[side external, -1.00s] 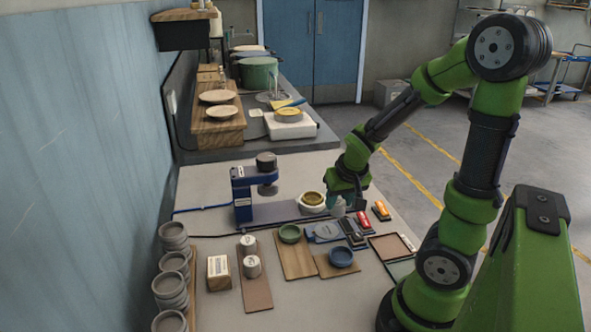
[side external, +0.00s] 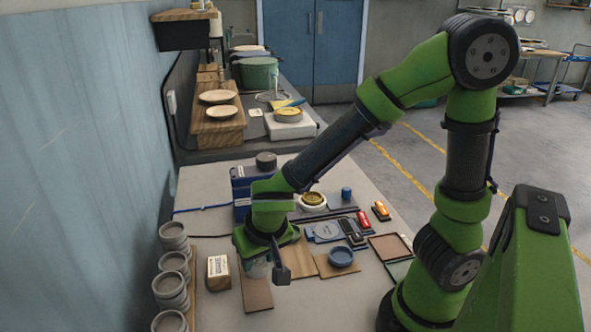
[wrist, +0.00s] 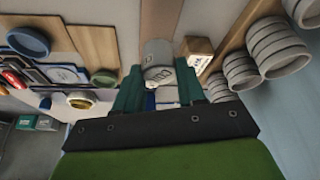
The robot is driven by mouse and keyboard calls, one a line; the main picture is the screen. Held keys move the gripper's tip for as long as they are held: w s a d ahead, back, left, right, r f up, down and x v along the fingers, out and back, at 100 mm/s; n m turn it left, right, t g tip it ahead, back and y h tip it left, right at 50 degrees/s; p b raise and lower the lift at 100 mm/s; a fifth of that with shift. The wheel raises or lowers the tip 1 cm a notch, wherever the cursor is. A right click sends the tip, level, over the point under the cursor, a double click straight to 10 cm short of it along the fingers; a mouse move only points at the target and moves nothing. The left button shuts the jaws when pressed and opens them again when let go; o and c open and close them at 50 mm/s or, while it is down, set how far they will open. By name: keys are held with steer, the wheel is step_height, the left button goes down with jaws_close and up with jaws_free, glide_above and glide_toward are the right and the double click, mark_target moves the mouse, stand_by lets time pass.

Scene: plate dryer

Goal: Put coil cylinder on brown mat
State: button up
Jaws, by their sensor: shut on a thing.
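My gripper (side external: 257,262) is low over the brown mat (side external: 257,294), left of centre in the side view. It is shut on a pale grey cylinder with a dark mark on its end face, which shows between the fingers in the wrist view (wrist: 157,53); I take it as the coil cylinder. In the side view the arm and fingers hide most of it. The brown mat also runs away past the cylinder in the wrist view (wrist: 160,17). Whether the cylinder touches the mat is unclear. The far part of the mat is hidden behind my gripper.
A wooden block with a white label (side external: 218,270) stands left of the mat. Stacks of grey bowls (side external: 173,268) line the left edge. A blue dish (side external: 341,256) sits on a wooden board to the right. A blue machine (side external: 240,185) stands behind.

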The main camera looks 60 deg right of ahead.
steer(key=m, duration=0.1)
steer(key=a+m, duration=0.1)
steer(key=m+g+h, duration=0.1)
steer(key=shift+a+r+m, duration=0.2)
steer(key=shift+r+m, duration=0.05)
steer(key=shift+m, duration=0.15)
steer(key=shift+f, duration=3.35)
steer(key=shift+f, duration=0.45)
steer(key=o, duration=1.7)
